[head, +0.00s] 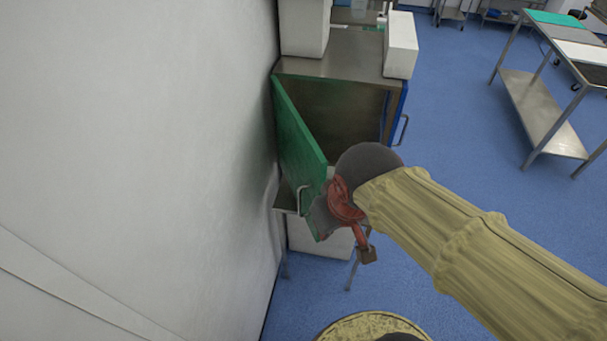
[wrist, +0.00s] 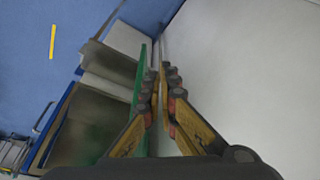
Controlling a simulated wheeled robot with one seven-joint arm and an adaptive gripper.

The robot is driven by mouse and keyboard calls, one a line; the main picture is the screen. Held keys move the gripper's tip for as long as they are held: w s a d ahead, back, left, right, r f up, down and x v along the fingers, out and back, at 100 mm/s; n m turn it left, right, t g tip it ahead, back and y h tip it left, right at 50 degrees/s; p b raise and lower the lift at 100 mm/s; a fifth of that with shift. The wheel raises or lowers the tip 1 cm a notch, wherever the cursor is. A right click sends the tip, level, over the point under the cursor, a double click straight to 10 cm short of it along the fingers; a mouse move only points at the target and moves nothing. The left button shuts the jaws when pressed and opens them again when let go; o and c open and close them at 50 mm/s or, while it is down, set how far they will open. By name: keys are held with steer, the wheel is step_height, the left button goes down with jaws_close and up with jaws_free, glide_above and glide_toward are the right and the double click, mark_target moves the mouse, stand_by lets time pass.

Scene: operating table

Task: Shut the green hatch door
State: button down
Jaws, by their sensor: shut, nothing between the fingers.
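The green hatch door (head: 298,135) stands open at the left of a metal cabinet (head: 340,52), swung out close along the white wall. Its handle (head: 301,200) is low near the free edge. My gripper (head: 350,215) is at the door's free edge in the head view, partly hiding its lower end. In the wrist view my gripper (wrist: 160,75) has its fingers together and empty. There the green door (wrist: 139,85) shows as a thin strip just left of the fingers, with the wall to their right. I cannot tell whether they touch the door.
The white wall (head: 140,120) rises close on the left. A blue door (head: 396,112) is at the cabinet's right side. White boxes (head: 401,45) stand on the cabinet top. A steel trolley (head: 540,112) is at the right. Blue floor (head: 450,120) between them is clear.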

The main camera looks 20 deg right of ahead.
steer(key=w+a+r+n+g+h+p, duration=0.1)
steer(key=w+a+n+g+h+p, duration=0.35)
steer(key=w+n+p, duration=1)
steer(key=w+d+f+n+t+y, duration=0.1)
steer(key=d+f+n, duration=0.2)
steer(key=f, duration=0.6)
steer(key=shift+w+d, duration=0.15)
steer(key=shift+d, duration=0.8)
steer(key=shift+d+f, duration=0.1)
steer(key=shift+d, duration=0.05)
